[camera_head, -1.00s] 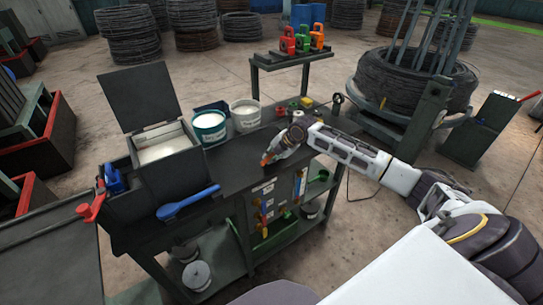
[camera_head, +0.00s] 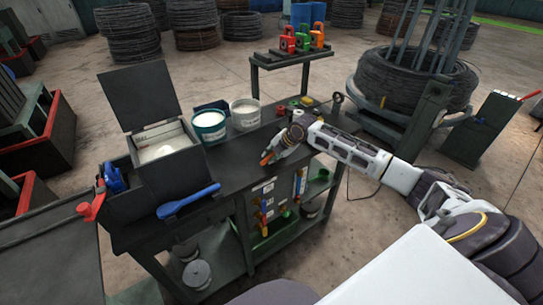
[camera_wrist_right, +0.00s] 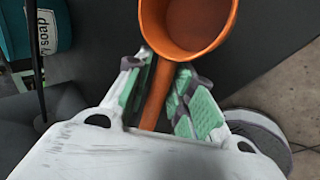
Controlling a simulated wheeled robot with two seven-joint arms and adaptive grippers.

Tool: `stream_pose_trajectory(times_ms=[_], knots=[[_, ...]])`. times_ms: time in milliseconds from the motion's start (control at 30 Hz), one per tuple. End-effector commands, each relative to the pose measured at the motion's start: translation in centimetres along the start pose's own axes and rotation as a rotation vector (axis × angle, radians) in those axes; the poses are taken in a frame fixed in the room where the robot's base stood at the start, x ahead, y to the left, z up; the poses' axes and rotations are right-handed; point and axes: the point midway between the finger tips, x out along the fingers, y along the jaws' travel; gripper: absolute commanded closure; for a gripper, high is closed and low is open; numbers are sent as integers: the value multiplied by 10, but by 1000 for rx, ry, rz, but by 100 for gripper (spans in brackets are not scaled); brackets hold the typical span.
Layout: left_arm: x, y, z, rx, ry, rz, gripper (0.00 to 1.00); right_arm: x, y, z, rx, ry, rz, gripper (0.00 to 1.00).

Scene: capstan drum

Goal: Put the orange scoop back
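The orange scoop (camera_wrist_right: 158,92) fills the top middle of the right wrist view, its round hollow cup turned partly towards the camera. Its handle runs down between the two green-padded fingers of my right gripper (camera_wrist_right: 161,82), which are closed in on it from both sides. In the head view only a small orange part of the scoop (camera_head: 266,158) shows at the tips of my right gripper (camera_head: 272,153), over the front edge of the dark bench (camera_head: 236,172). The gripper hides the rest. My left gripper is not in view.
An open-lidded bin of white powder (camera_head: 165,152) stands on the bench's left, with a blue scoop (camera_head: 188,201) in front. A teal bucket (camera_head: 208,128) and a white bucket (camera_head: 245,114) stand behind. Several coloured items hang on the bench's front side (camera_head: 268,200).

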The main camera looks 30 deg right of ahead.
Motion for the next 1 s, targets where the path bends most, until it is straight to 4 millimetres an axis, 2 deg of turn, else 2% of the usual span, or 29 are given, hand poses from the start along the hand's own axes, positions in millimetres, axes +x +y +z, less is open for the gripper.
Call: stream_pose_trajectory(times_ms=[267, 1000], knots=[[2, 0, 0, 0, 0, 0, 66, -19, 0, 1, -1, -2, -1, 76], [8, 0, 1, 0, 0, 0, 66, -91, -1, 0, -2, -2, -2, 76]])
